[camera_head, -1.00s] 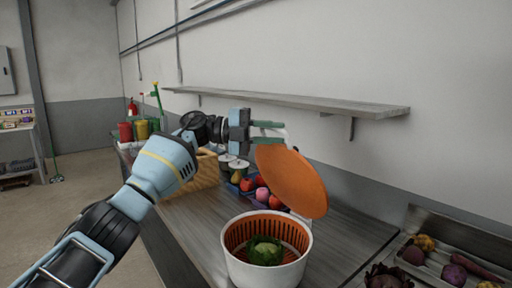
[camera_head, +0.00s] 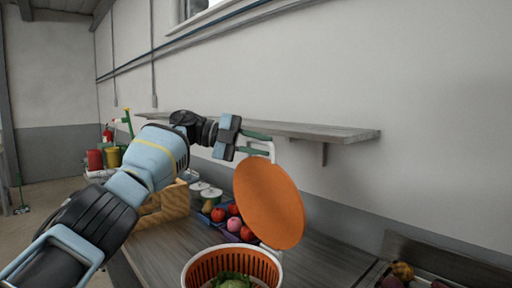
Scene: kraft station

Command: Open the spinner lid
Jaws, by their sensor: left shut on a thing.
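The orange spinner lid (camera_head: 269,203) stands raised and steeply tilted behind the spinner. The white spinner bowl (camera_head: 189,277) with its orange basket (camera_head: 232,262) is open at the bottom of the head view, its lower part cut off by the frame. A green cabbage (camera_head: 232,281) lies in the basket. My left gripper (camera_head: 257,144) is above the lid, its green fingers shut on the white handle (camera_head: 271,153) at the lid's upper edge. My right gripper does not show.
A tray of red fruit (camera_head: 233,225), jars (camera_head: 209,197) and a wooden crate (camera_head: 165,208) stand behind and left of the spinner. A wall shelf (camera_head: 320,133) runs behind the lid. More produce (camera_head: 402,271) lies at lower right.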

